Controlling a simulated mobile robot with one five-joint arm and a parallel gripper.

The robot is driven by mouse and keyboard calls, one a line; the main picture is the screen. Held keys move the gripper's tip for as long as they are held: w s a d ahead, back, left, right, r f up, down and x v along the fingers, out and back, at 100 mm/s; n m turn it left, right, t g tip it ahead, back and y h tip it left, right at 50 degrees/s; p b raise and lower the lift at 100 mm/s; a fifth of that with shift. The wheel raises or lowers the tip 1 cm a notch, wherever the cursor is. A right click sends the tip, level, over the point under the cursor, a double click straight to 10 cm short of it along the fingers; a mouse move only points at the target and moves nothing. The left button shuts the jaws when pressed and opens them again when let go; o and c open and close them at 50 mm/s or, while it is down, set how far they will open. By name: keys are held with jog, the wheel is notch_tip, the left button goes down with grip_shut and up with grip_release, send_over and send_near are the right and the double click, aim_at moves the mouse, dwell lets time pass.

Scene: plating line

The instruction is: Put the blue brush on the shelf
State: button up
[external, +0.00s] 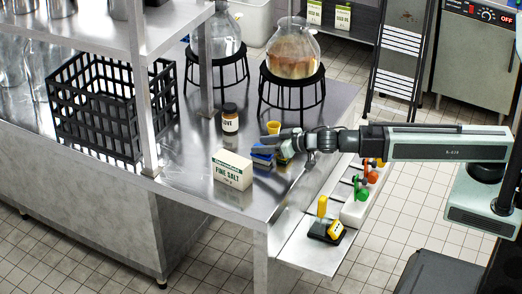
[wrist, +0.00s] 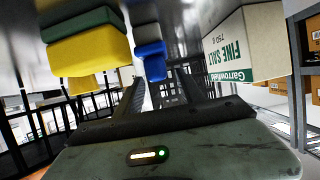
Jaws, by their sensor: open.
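The blue brush (external: 262,150) lies on the steel table beside the salt box; its blue part (wrist: 150,60) shows in the wrist view, ahead and near the line between my fingers. My gripper (external: 268,141) is open and reaches in from the right, low over the table, partly covering the brush. Its fingers (wrist: 160,88) hold nothing that I can see. I cannot tell whether they touch the brush. A raised steel shelf (external: 160,35) stands over the table at upper left, with metal pots on it.
A fine salt box (external: 233,170) stands near the brush, and a yellow and green sponge (wrist: 88,50) is close to my gripper. A lower ledge (external: 310,251) carries coloured items.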

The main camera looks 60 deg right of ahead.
jog(key=v, duration=0.3)
jog(key=shift+w+p, duration=0.1)
jog(key=shift+p, duration=0.2)
jog(key=shift+o, duration=0.4)
